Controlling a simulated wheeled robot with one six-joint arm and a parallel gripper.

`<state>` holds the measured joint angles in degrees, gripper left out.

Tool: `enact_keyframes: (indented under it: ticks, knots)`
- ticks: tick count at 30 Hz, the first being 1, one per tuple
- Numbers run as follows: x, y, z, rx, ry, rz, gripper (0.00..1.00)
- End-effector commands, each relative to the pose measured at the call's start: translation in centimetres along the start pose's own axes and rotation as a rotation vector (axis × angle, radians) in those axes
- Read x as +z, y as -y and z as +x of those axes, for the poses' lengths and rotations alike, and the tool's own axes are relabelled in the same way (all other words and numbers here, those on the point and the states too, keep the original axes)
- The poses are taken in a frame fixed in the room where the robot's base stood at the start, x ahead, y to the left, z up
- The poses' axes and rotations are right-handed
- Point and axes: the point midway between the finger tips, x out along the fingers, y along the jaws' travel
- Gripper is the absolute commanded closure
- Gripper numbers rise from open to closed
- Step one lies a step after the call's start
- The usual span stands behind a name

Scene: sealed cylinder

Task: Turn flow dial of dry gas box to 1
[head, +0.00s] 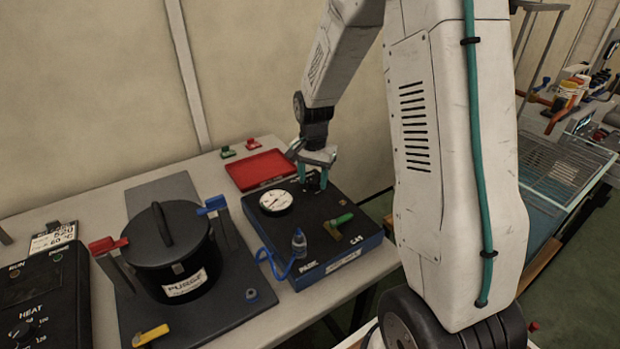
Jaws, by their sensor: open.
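The dry gas box (337,268) is a black-topped box with a blue front, on the table. Its top carries a white round gauge (276,201) and a green-handled valve (343,219). My gripper (312,181) points down over the back of the box top, right of the gauge, with its teal fingers apart. A small dark part, possibly the flow dial, shows between and below the fingers. The fingers hide most of it, so its setting and any contact cannot be told.
A black lidded pot marked PURGE (180,250) stands left, between clamps. A red tray (262,168) lies behind. A heat control box (45,295) is far left.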

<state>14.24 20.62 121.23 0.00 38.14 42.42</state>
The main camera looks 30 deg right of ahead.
Motion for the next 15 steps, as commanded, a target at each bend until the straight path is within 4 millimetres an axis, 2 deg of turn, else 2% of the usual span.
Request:
enact_keyframes:
  ticks: [5, 7, 10, 12, 13, 15]
  knots:
    - [0.1, 0.1, 0.0, 0.0, 0.0, -0.002, 0.53]
    - [0.1, 0.1, 0.0, 0.0, 0.0, -0.002, 0.67]
    - [0.1, 0.1, 0.0, 0.0, 0.0, -0.003, 0.95]
    - [0.1, 0.1, 0.0, 0.0, 0.0, -0.003, 0.98]
    - [1.1, 0.8, 0.0, 0.0, 0.0, -0.008, 0.98]
    - [0.6, 0.4, 0.0, 0.0, 0.0, -0.005, 0.98]
